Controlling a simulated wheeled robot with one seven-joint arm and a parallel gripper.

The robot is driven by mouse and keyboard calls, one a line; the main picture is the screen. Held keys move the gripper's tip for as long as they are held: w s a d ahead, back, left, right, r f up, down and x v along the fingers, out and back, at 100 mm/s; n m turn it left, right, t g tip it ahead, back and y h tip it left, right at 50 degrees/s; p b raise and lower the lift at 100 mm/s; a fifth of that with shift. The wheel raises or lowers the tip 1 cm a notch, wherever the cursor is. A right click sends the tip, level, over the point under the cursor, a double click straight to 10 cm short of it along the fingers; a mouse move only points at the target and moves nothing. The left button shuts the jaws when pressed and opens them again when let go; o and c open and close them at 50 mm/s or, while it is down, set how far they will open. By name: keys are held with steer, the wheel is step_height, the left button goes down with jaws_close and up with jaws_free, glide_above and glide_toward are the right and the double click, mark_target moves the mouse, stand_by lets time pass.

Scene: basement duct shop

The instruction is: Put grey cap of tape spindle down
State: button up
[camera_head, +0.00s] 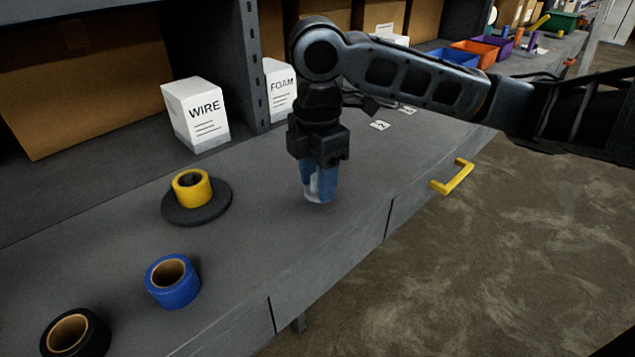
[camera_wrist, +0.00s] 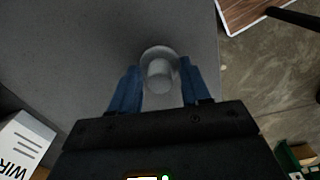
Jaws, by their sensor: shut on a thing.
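My gripper (camera_head: 318,196) points down over the grey bench, right of the tape spindle. Its blue fingers are shut on the grey cap (camera_head: 313,187), which shows as a pale piece between them. In the wrist view the cap (camera_wrist: 160,72) is a round grey piece with a raised middle, held between the fingers (camera_wrist: 160,88). Its lower end is at or just above the bench top; I cannot tell if it touches. The tape spindle (camera_head: 218,209) has a dark round base with a yellow tape roll (camera_head: 192,188) on it.
A blue tape roll (camera_head: 172,281) and a black tape roll (camera_head: 75,333) lie at front left. White WIRE (camera_head: 196,112) and FOAM (camera_head: 280,92) boxes stand behind. The bench (camera_head: 255,225) is clear around my gripper. A yellow drawer handle (camera_head: 453,177) sticks out at the front.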

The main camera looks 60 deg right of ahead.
steer(key=shift+f, duration=0.75)
steer(key=shift+f, duration=0.15)
steer(key=o, duration=1)
step_height(320, 180, up, 12)
steer(key=shift+r+p, duration=0.2)
steer(key=shift+p, duration=0.15)
